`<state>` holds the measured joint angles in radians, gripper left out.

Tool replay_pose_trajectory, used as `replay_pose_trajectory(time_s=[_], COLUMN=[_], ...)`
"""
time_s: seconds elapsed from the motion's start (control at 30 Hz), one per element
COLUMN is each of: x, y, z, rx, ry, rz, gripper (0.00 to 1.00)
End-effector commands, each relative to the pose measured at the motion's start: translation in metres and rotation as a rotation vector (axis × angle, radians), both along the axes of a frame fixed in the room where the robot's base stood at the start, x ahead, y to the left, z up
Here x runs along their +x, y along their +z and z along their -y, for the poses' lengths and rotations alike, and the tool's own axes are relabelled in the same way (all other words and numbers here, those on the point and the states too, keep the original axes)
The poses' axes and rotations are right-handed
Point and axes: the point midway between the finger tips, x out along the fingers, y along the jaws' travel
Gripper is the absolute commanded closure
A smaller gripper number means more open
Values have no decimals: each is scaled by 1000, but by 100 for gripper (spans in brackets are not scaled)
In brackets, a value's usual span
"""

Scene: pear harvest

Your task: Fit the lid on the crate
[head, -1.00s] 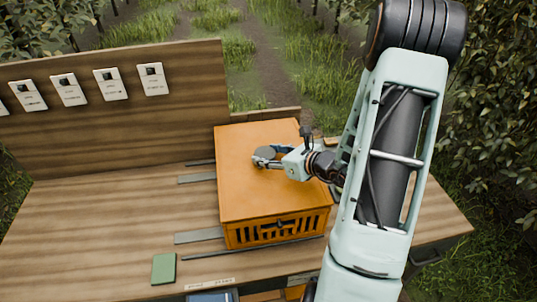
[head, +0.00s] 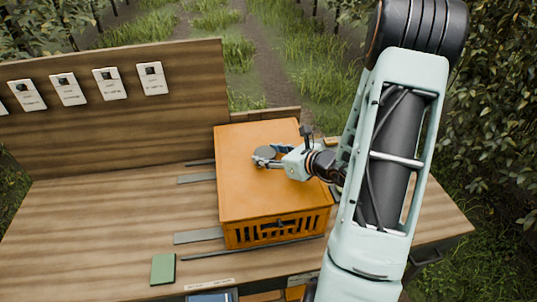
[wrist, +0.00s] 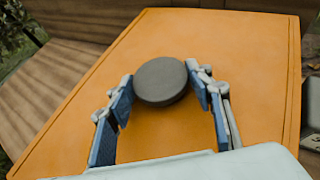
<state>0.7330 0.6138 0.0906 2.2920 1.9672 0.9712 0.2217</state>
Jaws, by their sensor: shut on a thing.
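The orange lid (head: 246,188) lies flat over the top of the orange slatted crate (head: 258,235), covering its opening. In the head view its edges look in line with the crate walls; I cannot tell whether it is fully seated. A round dark grey knob (wrist: 160,81) stands at the middle of the lid. My gripper (head: 267,159) reaches in from the right, over the lid. In the wrist view its blue-padded fingers (wrist: 160,90) are shut on the knob from both sides. A dark latch (head: 281,224) shows on the crate's front.
The crate stands on a wooden bench (head: 90,225) with grey strips (head: 198,237) beside it. A green block (head: 163,269) lies near the front edge. A back panel (head: 120,120) with several white cards rises behind. The bench's left side is clear.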

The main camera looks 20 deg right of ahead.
Motion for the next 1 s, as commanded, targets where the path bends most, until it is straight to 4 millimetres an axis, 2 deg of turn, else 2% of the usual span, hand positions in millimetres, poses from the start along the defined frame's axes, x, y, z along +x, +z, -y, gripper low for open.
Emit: replay_pose_trajectory(time_s=[0.57, 1.0], x=[0, 0], y=[0, -7], z=[0, 0], rx=[0, 0], ry=[0, 0], rz=[2, 2], gripper=[86, 86])
